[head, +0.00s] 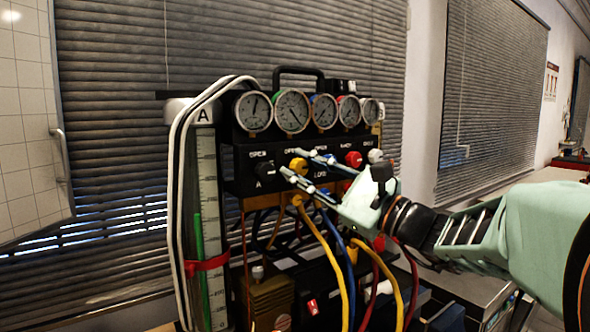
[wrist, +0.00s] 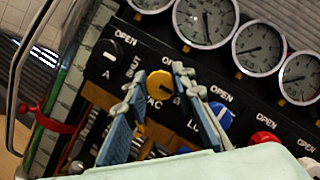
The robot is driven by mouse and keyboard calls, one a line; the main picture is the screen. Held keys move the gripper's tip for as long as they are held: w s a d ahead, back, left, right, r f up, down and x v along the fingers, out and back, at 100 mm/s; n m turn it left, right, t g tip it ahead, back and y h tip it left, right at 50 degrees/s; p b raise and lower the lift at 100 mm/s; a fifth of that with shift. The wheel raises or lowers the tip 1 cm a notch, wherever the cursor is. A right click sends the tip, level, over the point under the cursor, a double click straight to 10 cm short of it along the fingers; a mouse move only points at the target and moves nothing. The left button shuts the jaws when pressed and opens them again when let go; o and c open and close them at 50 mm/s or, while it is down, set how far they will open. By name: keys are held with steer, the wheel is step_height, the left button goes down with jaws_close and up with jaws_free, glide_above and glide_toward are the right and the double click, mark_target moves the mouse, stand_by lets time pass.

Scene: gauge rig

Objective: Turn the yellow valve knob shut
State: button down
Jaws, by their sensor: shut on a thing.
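The yellow valve knob (head: 298,166) is on the black front panel of the gauge rig, below the row of gauges. It also shows in the wrist view (wrist: 160,83), with a dark mark on its face. The fingers hide part of the knob's sides and some of the lettering.
A black knob (wrist: 107,53) is left of the yellow one. A blue knob (wrist: 220,115) and a red knob (head: 353,159) are to its right. Several gauges (head: 292,110) stand above. Yellow, blue and red hoses (head: 336,262) hang below. A white-framed tube column (head: 209,220) stands left.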

steer(key=c, duration=1.6)
jaws_free()
steer(key=shift+d, duration=0.1)
steer(key=v, duration=1.2)
